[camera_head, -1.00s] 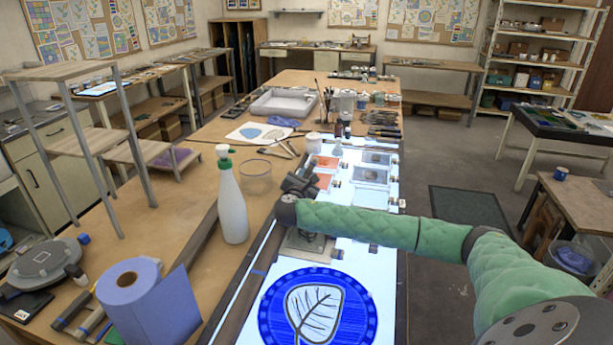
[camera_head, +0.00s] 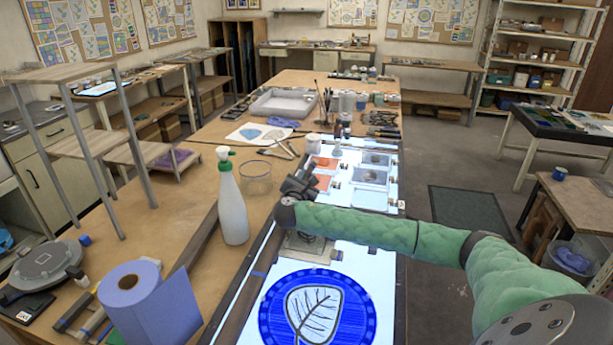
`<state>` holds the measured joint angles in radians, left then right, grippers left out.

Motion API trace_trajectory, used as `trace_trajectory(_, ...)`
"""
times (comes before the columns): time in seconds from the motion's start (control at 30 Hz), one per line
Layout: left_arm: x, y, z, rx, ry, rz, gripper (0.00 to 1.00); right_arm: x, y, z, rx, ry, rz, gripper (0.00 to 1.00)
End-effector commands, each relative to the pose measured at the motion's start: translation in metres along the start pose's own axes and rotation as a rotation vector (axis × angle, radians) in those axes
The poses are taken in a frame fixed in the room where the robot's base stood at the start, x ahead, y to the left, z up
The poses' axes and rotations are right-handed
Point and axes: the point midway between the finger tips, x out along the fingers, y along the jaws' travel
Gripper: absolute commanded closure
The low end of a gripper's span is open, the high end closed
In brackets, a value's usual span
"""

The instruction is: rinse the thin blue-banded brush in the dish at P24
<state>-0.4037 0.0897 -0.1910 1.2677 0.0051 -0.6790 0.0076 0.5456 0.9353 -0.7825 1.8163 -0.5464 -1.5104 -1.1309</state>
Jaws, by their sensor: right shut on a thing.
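My right gripper (camera_head: 303,182) is over the left edge of the lit glass panel, at the end of the green-sleeved arm coming in from the right. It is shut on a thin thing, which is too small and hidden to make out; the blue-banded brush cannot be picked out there. A clear round glass dish (camera_head: 257,180) stands on the wooden table just left of the gripper, apart from it. No P24 label is readable. My left gripper is not in view.
A white spray bottle (camera_head: 232,205) stands close left of the dish. A blue paper roll (camera_head: 140,300) is at the front left. The lit panel carries a blue leaf design (camera_head: 317,308). Several brushes stand in a holder (camera_head: 326,102) farther back. Pliers (camera_head: 278,150) lie behind the dish.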

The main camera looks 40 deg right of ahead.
Motion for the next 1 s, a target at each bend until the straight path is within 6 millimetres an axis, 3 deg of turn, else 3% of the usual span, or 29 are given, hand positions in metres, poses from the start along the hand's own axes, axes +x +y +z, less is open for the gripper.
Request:
trace_trajectory(0.6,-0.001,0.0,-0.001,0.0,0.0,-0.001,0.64,0.011,0.0,0.001,0.0,-0.001,0.0,1.0)
trace_trajectory(1.0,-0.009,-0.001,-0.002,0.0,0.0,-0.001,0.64,-0.003,0.0,0.001,0.0,-0.001,0.001,1.0)
